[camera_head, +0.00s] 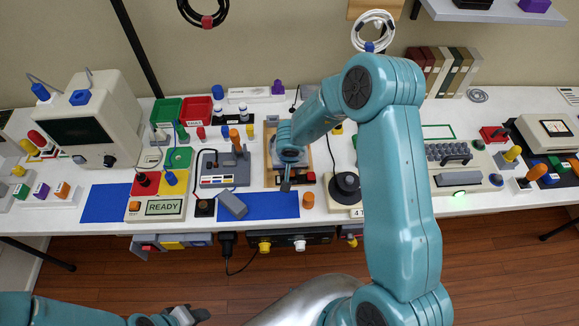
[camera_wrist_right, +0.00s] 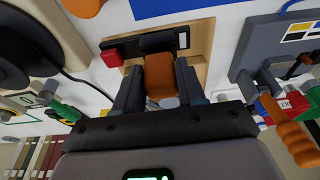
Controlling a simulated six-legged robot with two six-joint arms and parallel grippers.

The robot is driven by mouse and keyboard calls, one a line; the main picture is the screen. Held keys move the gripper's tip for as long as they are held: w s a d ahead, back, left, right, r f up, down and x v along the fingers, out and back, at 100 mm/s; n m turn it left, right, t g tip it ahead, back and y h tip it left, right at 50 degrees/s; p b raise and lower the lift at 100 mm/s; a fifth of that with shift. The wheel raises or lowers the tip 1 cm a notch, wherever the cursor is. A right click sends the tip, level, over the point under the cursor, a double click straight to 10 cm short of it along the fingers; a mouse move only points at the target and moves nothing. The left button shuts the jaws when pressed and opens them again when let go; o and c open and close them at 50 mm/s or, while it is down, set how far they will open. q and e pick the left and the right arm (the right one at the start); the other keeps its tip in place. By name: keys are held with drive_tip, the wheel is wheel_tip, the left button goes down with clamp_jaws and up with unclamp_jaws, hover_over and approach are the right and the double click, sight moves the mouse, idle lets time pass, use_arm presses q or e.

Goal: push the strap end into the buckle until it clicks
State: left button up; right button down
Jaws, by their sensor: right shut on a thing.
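In the right wrist view my right gripper (camera_wrist_right: 159,84) is shut on the orange-brown strap end (camera_wrist_right: 160,72), which sits between its two dark fingers. The strap end points at a black buckle (camera_wrist_right: 157,41) on a wooden board (camera_wrist_right: 199,42). The two look in line and very close or touching; I cannot tell whether the tip is inside. A red block (camera_wrist_right: 112,57) sits beside the buckle. In the head view my right gripper (camera_head: 287,182) is over the board (camera_head: 305,138) and mostly hides the strap. My left gripper (camera_head: 186,316) is low at the bottom edge, away from the table.
A grey joystick unit (camera_head: 222,170) stands left of the board and a black round knob unit (camera_head: 345,186) right of it. A blue mat (camera_head: 270,206) lies in front, with a grey block (camera_head: 232,205) at its left and an orange cylinder (camera_head: 308,200) at its right.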

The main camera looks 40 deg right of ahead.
drive_tip(key=shift+f, duration=0.5)
drive_tip(key=c, duration=0.6)
unclamp_jaws()
drive_tip(key=p+v, duration=0.5)
drive_tip(key=v, duration=1.1)
drive_tip(key=shift+s+a+r+p, duration=0.1)
drive_tip(key=shift+r+p, duration=0.05)
drive_tip(key=shift+p, duration=0.2)
